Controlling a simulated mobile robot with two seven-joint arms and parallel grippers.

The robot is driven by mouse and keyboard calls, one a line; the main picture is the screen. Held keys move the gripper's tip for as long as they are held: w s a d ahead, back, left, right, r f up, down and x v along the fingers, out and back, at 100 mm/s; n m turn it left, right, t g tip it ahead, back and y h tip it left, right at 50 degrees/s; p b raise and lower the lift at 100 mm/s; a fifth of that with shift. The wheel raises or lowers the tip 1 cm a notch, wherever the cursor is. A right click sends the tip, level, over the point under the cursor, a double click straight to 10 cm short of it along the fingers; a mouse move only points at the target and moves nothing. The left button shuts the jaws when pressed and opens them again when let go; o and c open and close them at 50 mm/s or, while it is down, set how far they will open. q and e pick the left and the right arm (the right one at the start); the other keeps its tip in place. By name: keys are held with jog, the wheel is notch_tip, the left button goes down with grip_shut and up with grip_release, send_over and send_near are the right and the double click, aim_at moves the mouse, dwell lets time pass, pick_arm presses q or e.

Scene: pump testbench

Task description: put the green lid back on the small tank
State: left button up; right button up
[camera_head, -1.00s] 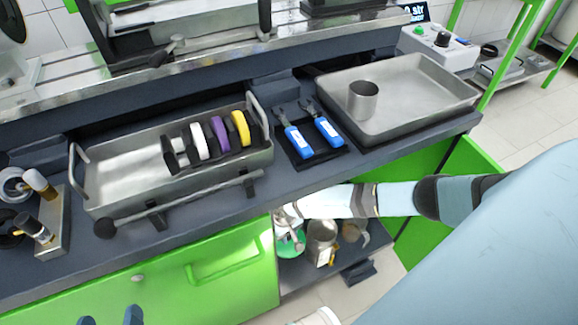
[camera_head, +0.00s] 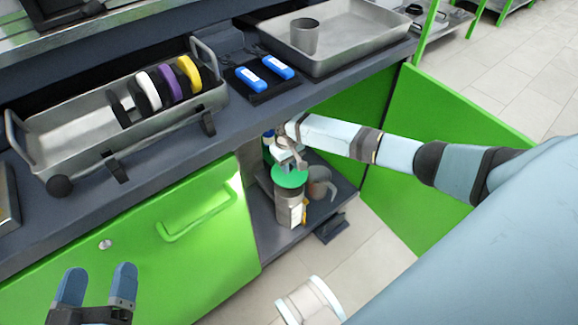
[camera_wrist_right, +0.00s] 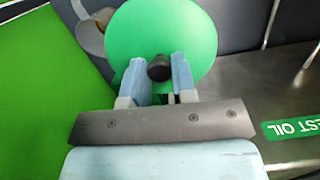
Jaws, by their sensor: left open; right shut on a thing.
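The green lid (camera_head: 289,177) hangs under my right gripper (camera_head: 290,160), inside the open cabinet. In the right wrist view the gripper (camera_wrist_right: 159,75) is shut on the black knob (camera_wrist_right: 159,67) of the lid (camera_wrist_right: 155,30). The small tank (camera_head: 289,210), a metal cylinder with a white label, stands on the cabinet shelf. The lid overlaps the tank's top in the head view and hides its rim, so I cannot tell whether they touch. My left gripper (camera_head: 96,290) is open and empty, in front of the green cabinet door.
A grey pot (camera_head: 320,183) stands right of the tank. A green open door (camera_head: 455,150) bounds the cabinet on the right. The worktop above holds a metal tray (camera_head: 340,45) and a basket (camera_head: 75,140). A "TEST OIL" label (camera_wrist_right: 290,128) shows in the wrist view.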

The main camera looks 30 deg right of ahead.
jog(key=shift+f+b, duration=0.5)
notch_tip(320, 180, down, 3)
jog(key=b, duration=0.3)
jog(key=shift+r, duration=0.2)
jog(key=shift+f+b, duration=0.35)
jog(key=shift+b, duration=0.4)
jog(key=shift+f, duration=0.15)
pick_arm(q)
jog(key=shift+w+a+f+m+g, duration=0.15)
jog(key=shift+w+f+m, duration=0.15)
jog(key=shift+f, duration=0.5)
jog(key=shift+w+f+m+g, duration=0.2)
jog(key=shift+f+m, duration=0.25)
jog(key=shift+f, duration=0.3)
jog(key=shift+w+a+f+m+g, duration=0.1)
jog(key=shift+w+f+m+g, duration=0.2)
jog(key=shift+f, duration=0.5)
pick_arm(e)
jog(key=shift+f, duration=0.9)
pick_arm(q)
jog(key=shift+s+r+p, duration=0.1)
jog(key=shift+r+p, duration=1)
jog(key=shift+r, duration=0.05)
pick_arm(e)
jog(key=shift+r, duration=0.1)
pick_arm(q)
jog(key=shift+r+p, duration=1)
pick_arm(e)
jog(key=shift+f, duration=0.25)
